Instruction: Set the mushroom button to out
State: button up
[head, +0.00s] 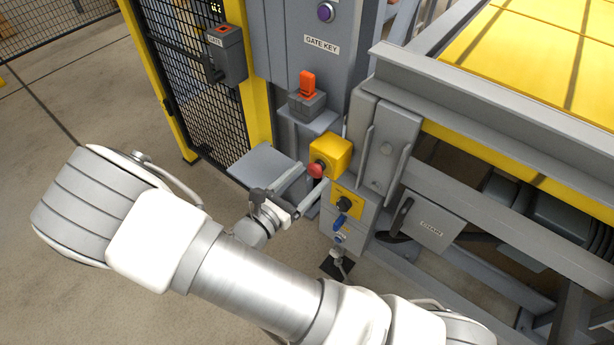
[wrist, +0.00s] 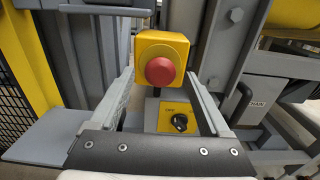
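The red mushroom button (head: 315,170) sits on the front of a yellow box (head: 333,153) below the gate key cabinet. In the wrist view the red button (wrist: 160,70) faces me, centred on its yellow box (wrist: 146,44). My gripper (head: 316,177) is open, with one finger on each side of the button. In the wrist view the fingers of my gripper (wrist: 161,76) reach toward the box, left and right of the red cap. I cannot tell whether either fingertip touches it. Whether the button is in or out is not clear.
A yellow plate with a black rotary knob (wrist: 180,122) is just below the button, with a blue-handled part (head: 341,220) under it. An orange key switch (head: 307,85) is above. A grey shelf (head: 262,164) is to the left, and a black lever (head: 402,214) to the right.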

jog(key=p+v, duration=0.2)
jog(key=v, duration=1.5)
jog(key=shift+s+a, duration=0.1)
jog(key=d+r+m+g+y, duration=0.7)
jog(key=d+r+m+g, duration=0.7)
jog(key=d+r+m, duration=0.55)
jog(key=s+d+r+m+t+y+p, duration=0.1)
jog(key=r+m+p, duration=0.3)
jog(key=r, duration=0.5)
jog(key=s+d+r+m+t+y+p, duration=0.1)
jog(key=d+r+m+t+y+p, duration=0.2)
jog(key=r+p, duration=0.5)
notch_tip(320, 180, up, 2)
jog(key=shift+s+d+r+m+t+p, duration=0.1)
jog(key=shift+s+d+m+t+p, duration=0.25)
jog(key=shift+d+m+t, duration=0.5)
